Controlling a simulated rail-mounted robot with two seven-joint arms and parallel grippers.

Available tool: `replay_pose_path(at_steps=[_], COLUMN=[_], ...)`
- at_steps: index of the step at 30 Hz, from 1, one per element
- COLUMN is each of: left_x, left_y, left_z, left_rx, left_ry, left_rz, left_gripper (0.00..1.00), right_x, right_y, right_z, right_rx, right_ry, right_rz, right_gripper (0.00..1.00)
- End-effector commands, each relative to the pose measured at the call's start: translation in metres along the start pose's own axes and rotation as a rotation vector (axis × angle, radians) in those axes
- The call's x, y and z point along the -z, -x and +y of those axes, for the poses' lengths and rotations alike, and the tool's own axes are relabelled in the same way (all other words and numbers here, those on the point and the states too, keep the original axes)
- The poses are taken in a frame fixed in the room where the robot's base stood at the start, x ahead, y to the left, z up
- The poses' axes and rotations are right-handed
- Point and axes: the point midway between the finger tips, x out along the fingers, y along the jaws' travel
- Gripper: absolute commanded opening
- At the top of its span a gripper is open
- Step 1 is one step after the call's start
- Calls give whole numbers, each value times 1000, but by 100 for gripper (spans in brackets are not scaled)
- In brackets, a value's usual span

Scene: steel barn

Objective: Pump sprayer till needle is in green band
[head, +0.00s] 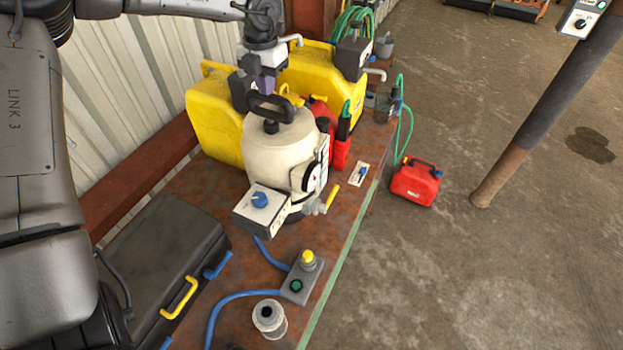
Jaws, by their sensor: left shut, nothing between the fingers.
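The sprayer is a cream tank (275,158) standing upright on the rusty bench, with a black pump handle (270,104) on top. A round gauge (313,177) faces right on its side. I see the gauge at a steep angle, and its needle and green band are too small to read. My left gripper (266,88) comes down from the top left, just above and behind the pump handle. It is shut and empty. I cannot tell whether its fingertips touch the handle. My right gripper is not in view.
Yellow jerrycans (217,115) stand close behind the sprayer. A box with a blue knob (262,201) is at its front left, and a button box (302,277) is nearer. A black case (160,262) fills the near left. A red can (415,184) is on the floor.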

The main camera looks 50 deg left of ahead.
Motion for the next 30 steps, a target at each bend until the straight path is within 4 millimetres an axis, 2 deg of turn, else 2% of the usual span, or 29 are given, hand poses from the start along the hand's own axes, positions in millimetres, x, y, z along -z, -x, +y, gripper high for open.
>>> replay_pose_path(at_steps=[4, 13, 30], left_x=[0, 0, 0], left_y=[-11, -4, 41], left_z=[1, 1, 0], left_rx=[-1, -1, -1], left_ry=[1, 1, 0], left_rz=[2, 1, 2], left_gripper=[0, 0, 0], right_x=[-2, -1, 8], right_y=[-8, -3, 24], right_z=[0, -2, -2], right_rx=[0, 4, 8], right_ry=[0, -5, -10], right_rz=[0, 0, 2], right_gripper=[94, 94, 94])
